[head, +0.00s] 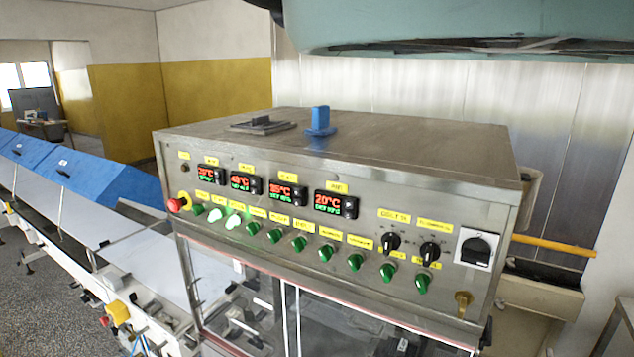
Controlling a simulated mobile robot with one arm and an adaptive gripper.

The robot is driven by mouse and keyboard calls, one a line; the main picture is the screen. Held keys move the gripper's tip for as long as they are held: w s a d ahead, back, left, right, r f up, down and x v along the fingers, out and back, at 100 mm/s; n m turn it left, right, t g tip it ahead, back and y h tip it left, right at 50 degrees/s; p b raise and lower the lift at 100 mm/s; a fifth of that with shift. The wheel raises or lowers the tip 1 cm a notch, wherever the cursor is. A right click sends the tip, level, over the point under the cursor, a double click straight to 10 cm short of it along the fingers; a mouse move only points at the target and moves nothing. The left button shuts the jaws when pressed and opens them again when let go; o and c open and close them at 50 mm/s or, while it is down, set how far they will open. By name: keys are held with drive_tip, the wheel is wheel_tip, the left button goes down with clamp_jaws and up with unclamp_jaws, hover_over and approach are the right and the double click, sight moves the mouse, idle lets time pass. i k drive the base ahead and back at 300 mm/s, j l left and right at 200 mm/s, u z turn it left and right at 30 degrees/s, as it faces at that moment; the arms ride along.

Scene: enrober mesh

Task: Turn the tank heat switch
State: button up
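The steel control box (340,150) fills the middle of the head view. Its front carries a slanting row of green switches (326,252) under small yellow labels. Two at the left, one here (215,214) and its neighbour (233,221), glow bright; the others look dark green. Two black knobs (391,242) and (430,252) sit above the row's right end. A larger black rotary switch (475,250) on a pale plate is at the far right. The label print is too small to read, so I cannot tell which one is the tank heat switch. My gripper is not in view.
Several lit temperature displays (335,204) sit above the switches. A red button (177,204) is at the panel's left end. A conveyor with blue covers (75,172) runs left. Clear panels (330,325) lie below.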

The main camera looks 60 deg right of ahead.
sight(197, 209)
drive_tip(key=i+j+z, duration=0.6)
drive_tip(key=i+j, duration=0.2)
drive_tip(key=i, duration=0.05)
